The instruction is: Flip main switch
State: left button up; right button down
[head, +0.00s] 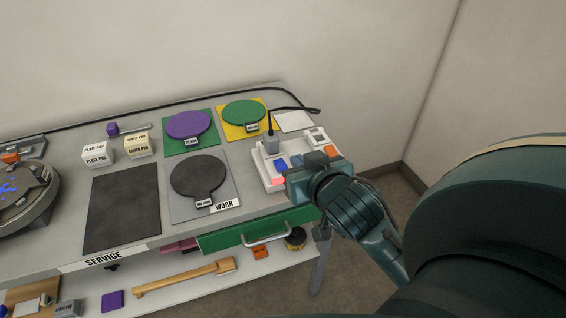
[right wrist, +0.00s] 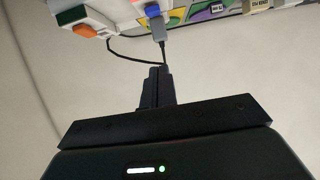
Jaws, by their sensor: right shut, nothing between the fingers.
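A white control box (head: 262,176) sits at the right end of the cart top. On it are blue parts (head: 281,163), an orange part (head: 331,151) and a grey plug (head: 270,143) with a cable. I cannot tell which part is the main switch. My right gripper (head: 293,183) is over the box's front right, hiding part of it. In the right wrist view its fingers (right wrist: 157,72) are shut and empty, apart from the orange part (right wrist: 83,30) and the grey plug (right wrist: 158,28). My left gripper is not in view.
Round pads in purple (head: 188,125), green (head: 243,113) and black (head: 198,176) lie on the cart top. A dark mat (head: 123,205) lies to the left. A green drawer (head: 222,240) with a handle is below. A black cable (head: 185,104) runs along the back edge.

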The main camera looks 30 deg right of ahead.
send_over(284, 164)
jog(key=s+a, duration=0.1)
notch_tip(284, 164, down, 4)
jog(key=f, duration=0.2)
jog(key=shift+s+a+f, duration=0.1)
jog(key=shift+s+f, duration=0.4)
jog(key=shift+f, duration=0.5)
